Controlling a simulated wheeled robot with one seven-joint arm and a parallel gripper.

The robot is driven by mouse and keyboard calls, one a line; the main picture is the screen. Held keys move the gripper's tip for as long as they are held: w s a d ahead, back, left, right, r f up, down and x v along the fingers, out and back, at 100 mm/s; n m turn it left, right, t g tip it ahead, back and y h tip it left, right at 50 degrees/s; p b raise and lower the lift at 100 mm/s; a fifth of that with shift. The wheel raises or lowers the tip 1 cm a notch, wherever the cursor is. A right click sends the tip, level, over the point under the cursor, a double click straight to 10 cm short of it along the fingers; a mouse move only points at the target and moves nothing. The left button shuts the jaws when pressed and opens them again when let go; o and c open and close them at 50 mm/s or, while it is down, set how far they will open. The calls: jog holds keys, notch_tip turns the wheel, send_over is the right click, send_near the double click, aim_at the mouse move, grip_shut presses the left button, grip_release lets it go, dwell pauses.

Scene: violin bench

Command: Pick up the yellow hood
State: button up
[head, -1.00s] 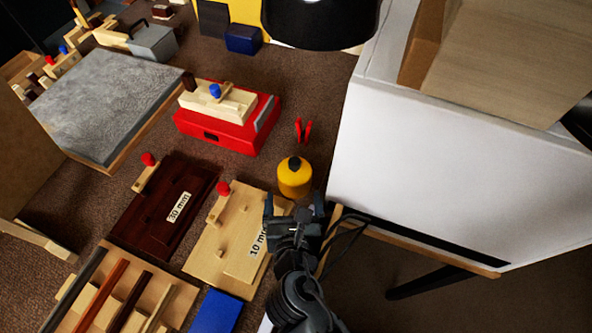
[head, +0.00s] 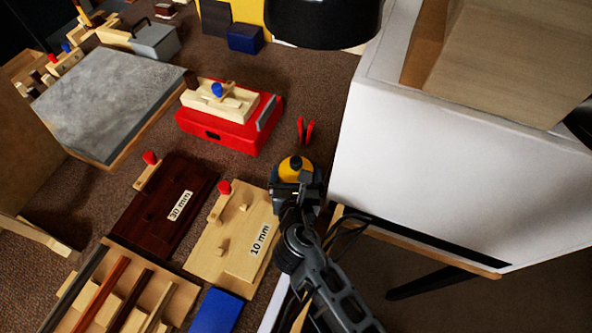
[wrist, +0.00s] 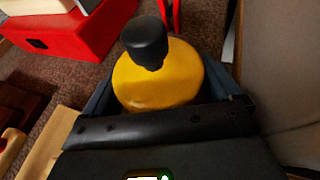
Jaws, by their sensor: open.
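The yellow hood (head: 297,165) is a rounded yellow piece with a black knob on top, standing on the brown bench surface. In the wrist view the hood (wrist: 160,78) fills the middle, its black knob toward the camera. My gripper (head: 297,180) is open at the near side of the hood. In the wrist view its dark fingers reach along the left and right of the hood's lower part, partly hidden by it. I cannot tell whether they touch it.
Red pliers-like handles (head: 306,130) stand just behind the hood. A red box (head: 228,132) with a wooden plane-like block lies at left. The 10 mm board (head: 232,232) is at near left. A white box wall (head: 430,155) rises close on the right.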

jog(key=shift+c, duration=0.4)
jog(key=c, duration=0.7)
jog(key=shift+c, duration=0.2)
